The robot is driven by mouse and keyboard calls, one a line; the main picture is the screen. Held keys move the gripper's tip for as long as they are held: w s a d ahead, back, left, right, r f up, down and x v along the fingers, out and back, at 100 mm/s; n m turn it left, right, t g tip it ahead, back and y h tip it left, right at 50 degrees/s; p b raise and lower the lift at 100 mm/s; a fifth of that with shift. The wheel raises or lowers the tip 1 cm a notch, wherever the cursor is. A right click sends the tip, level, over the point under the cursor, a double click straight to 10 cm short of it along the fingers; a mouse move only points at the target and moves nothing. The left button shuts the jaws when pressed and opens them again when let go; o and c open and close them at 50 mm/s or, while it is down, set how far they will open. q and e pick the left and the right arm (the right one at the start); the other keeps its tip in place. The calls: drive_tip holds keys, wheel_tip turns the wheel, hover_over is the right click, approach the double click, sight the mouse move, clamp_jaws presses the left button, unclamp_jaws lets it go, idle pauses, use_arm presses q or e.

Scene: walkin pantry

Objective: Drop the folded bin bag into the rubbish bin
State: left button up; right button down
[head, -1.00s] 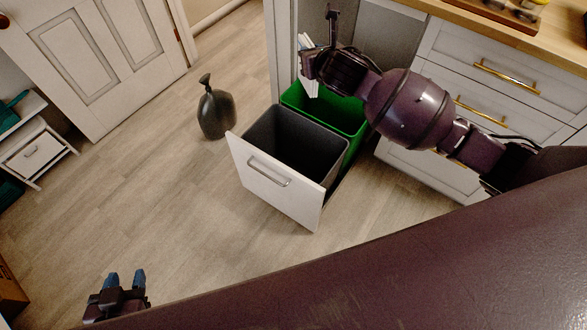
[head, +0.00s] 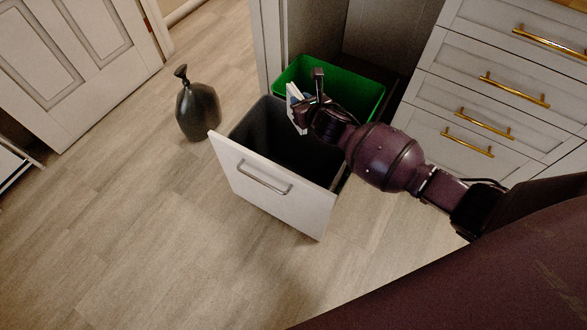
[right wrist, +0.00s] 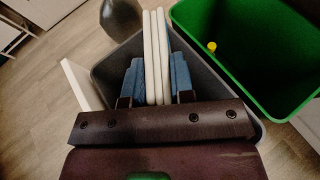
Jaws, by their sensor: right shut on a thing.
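The folded bin bag (head: 294,102) is white and shows in layers, edge on, in the right wrist view (right wrist: 156,55). My right gripper (head: 302,104) is shut on it; its blue fingers press on both sides of it in the right wrist view (right wrist: 156,82). The gripper holds the bag above the pull-out rubbish bin unit. The dark grey bin (head: 262,128) sits behind the white drawer front. The green bin (head: 355,92) stands behind it. In the right wrist view the bag is over the grey bin (right wrist: 110,65). My left gripper is out of view.
A dark bottle-shaped vase (head: 198,110) stands on the floor left of the bins. White drawers with brass handles (head: 485,122) are at the right. The floor in front is clear.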

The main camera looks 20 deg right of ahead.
drive_tip(key=f+b, duration=0.2)
drive_tip(key=f, duration=0.2)
drive_tip(key=shift+s, duration=0.2)
drive_tip(key=shift+f+b, duration=0.55)
drive_tip(key=shift+f, duration=0.1)
drive_tip(key=shift+w+f, duration=0.1)
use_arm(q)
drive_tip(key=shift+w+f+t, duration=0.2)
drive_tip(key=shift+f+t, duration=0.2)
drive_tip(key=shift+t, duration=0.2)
use_arm(e)
drive_tip(key=shift+w, duration=0.1)
